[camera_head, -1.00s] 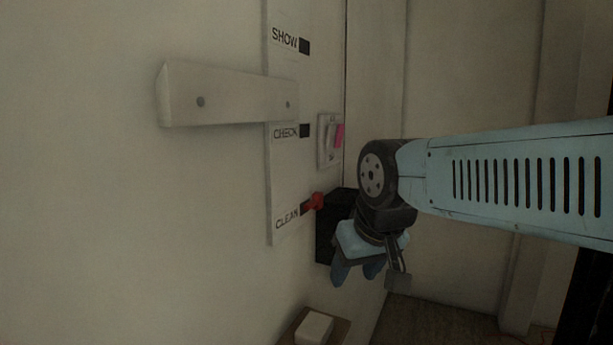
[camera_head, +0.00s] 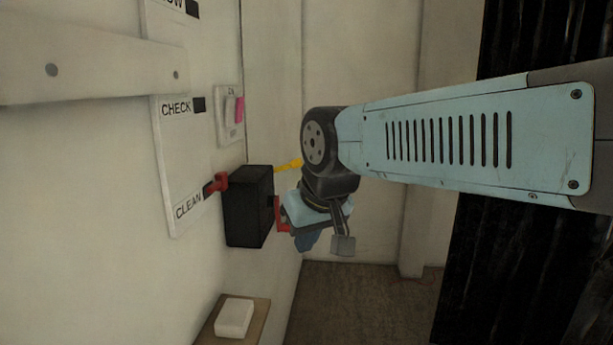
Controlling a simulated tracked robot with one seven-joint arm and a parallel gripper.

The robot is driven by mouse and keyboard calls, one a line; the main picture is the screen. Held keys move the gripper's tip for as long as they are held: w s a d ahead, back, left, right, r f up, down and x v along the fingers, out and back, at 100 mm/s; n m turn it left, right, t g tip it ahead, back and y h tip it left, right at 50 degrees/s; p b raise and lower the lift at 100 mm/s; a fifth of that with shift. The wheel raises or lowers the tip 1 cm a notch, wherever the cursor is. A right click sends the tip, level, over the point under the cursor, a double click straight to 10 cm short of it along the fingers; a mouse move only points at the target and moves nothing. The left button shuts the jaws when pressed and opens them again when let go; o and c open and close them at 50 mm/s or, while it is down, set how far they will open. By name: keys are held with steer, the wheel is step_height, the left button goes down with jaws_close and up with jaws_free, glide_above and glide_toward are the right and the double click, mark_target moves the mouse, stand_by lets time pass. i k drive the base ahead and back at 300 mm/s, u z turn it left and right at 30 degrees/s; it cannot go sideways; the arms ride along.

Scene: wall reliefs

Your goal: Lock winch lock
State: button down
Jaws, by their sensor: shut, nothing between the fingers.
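A black box (camera_head: 248,207) is fixed to the wall left of my gripper. A red bracket-like part (camera_head: 283,215) sticks out of its right side, and a yellow handle (camera_head: 289,165) shows above it, partly behind my arm. I cannot tell for sure which of these is the winch lock. My wrist hides part of the area behind.
A white panel labelled CHECK and CLEAN (camera_head: 180,150) has a red lever (camera_head: 217,183) at CLEAN. A pink switch (camera_head: 239,109) sits above the box. A pale bar (camera_head: 90,68) juts at upper left. A small shelf (camera_head: 255,318) bears a white block (camera_head: 234,316).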

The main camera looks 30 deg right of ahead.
mark_target(298, 163)
steer(key=z, duration=0.6)
steer(key=k, duration=0.95)
steer(key=u, duration=0.65)
steer(key=i, duration=0.5)
steer(key=z, duration=0.05)
